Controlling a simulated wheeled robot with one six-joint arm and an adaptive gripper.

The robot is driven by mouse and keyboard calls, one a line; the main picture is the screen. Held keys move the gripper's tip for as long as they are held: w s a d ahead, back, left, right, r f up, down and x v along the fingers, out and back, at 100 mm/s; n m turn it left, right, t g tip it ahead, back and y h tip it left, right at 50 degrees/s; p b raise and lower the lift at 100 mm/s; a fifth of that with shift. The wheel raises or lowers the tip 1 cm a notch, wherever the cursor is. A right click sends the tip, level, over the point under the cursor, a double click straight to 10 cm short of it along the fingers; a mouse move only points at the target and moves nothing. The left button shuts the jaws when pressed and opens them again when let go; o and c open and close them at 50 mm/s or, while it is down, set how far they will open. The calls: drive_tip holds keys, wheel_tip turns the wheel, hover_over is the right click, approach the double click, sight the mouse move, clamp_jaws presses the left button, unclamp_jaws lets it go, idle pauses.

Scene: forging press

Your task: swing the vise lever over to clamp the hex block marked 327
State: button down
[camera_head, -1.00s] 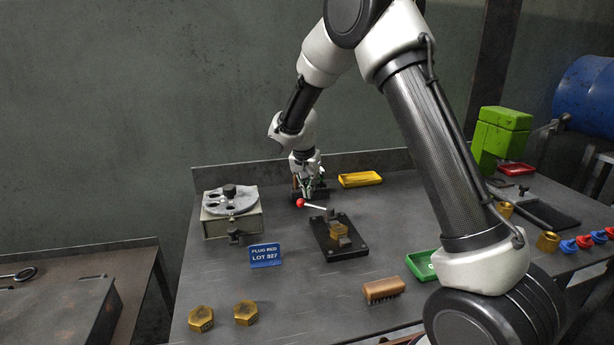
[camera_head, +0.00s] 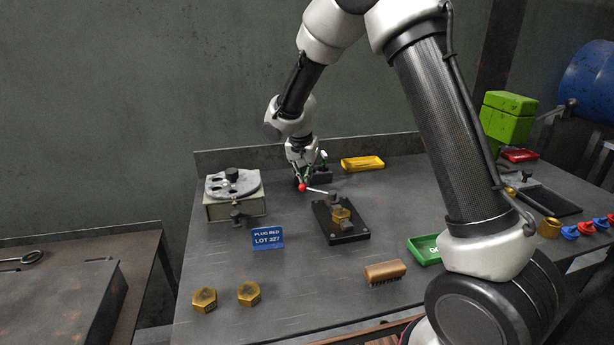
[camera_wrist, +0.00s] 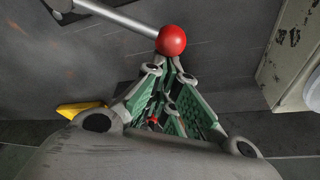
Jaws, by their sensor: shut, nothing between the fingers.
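The vise (camera_head: 353,237) is a dark base plate on the bench with a brass hex block (camera_head: 341,215) in it; I cannot read a marking on the block. Its lever (camera_head: 317,190) is a pale rod pointing left, ending in a red ball knob (camera_head: 302,188). The knob shows large in the wrist view (camera_wrist: 171,40), with the rod running up and left. My gripper (camera_head: 302,183) is shut and empty, its green-padded fingertips (camera_wrist: 173,64) at or right beside the knob. I cannot tell whether they touch it.
A grey fixture with a round top (camera_head: 234,206) stands left of the lever. A blue "LOT 327" sign (camera_head: 267,238), two loose brass hex blocks (camera_head: 204,299) and a brush (camera_head: 385,272) lie in front. A yellow tray (camera_head: 362,163) is behind, a green tray (camera_head: 424,251) at right.

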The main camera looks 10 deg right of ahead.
drive_tip(key=s+a+n, duration=0.1)
drive_tip(key=n, duration=0.1)
drive_tip(key=s+a+n+y, duration=0.1)
drive_tip(key=s+a+n, duration=0.1)
drive_tip(key=shift+n+t, duration=0.3)
drive_tip(key=s+n, duration=0.1)
drive_tip(key=s+a+n+y, duration=0.1)
drive_tip(key=s+n, duration=0.1)
drive_tip(key=shift+a+n, duration=0.2)
drive_tip(key=shift+n, duration=0.1)
drive_tip(key=s+n, duration=0.1)
drive_tip(key=s+n+y, duration=0.1)
drive_tip(key=s+n, duration=0.1)
drive_tip(key=shift+a, duration=0.2)
drive_tip(key=shift+s+d, duration=0.25)
drive_tip(key=shift+s, duration=1.05)
drive_tip(key=shift+s+d+f, duration=0.1)
drive_tip(key=shift+s+d, duration=0.1)
drive_tip(key=shift+s, duration=0.55)
